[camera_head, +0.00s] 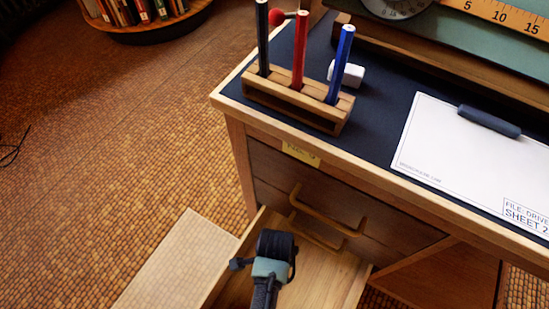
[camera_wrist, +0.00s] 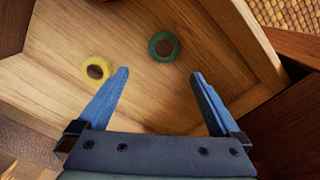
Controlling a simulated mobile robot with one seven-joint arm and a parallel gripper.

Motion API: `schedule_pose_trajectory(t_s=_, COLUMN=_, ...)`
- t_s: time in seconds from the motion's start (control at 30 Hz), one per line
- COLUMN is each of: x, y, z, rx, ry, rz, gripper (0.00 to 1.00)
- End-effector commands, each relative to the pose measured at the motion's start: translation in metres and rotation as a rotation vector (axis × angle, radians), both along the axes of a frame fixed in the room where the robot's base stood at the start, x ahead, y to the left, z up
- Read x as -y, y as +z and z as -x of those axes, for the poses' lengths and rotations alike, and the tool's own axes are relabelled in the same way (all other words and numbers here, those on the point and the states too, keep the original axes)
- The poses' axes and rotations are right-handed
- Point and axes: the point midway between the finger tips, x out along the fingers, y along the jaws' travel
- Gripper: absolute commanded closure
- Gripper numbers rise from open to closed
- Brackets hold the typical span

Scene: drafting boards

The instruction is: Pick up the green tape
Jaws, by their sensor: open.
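The green tape (camera_wrist: 164,47) is a small ring lying flat on the wooden floor of an open drawer (camera_head: 325,274). In the wrist view it is beyond my fingertips, near the middle and toward the top of the picture. A yellow tape ring (camera_wrist: 96,69) lies to its left, close to the left fingertip. My gripper (camera_wrist: 160,75) is open and empty, with its blue fingers spread wide above the drawer floor. In the head view my wrist (camera_head: 275,250) is over the drawer, and neither tape can be seen there.
The drawer walls stand around my gripper. The desk (camera_head: 375,120) above carries a wooden pencil rack (camera_head: 290,100), a white eraser (camera_head: 347,75) and a paper sheet with a clip (camera_head: 470,150). A closed drawer with a handle (camera_head: 325,215) sits above the open one.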

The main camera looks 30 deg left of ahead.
Motion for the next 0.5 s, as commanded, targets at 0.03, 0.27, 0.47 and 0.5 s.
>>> schedule_pose_trajectory(t_s=0.03, x=0.000, y=-0.016, z=0.000, rx=-0.002, ry=0.000, rz=0.000, gripper=0.00)
schedule_pose_trajectory(t_s=0.27, x=-0.001, y=-0.055, z=-0.001, rx=0.000, ry=0.001, rz=0.000, gripper=0.00)
schedule_pose_trajectory(t_s=0.47, x=-0.001, y=-0.065, z=-0.001, rx=0.002, ry=0.000, rz=-0.001, gripper=0.00)
schedule_pose_trajectory(t_s=0.5, x=-0.001, y=-0.066, z=-0.001, rx=0.002, ry=0.000, rz=-0.001, gripper=0.00)
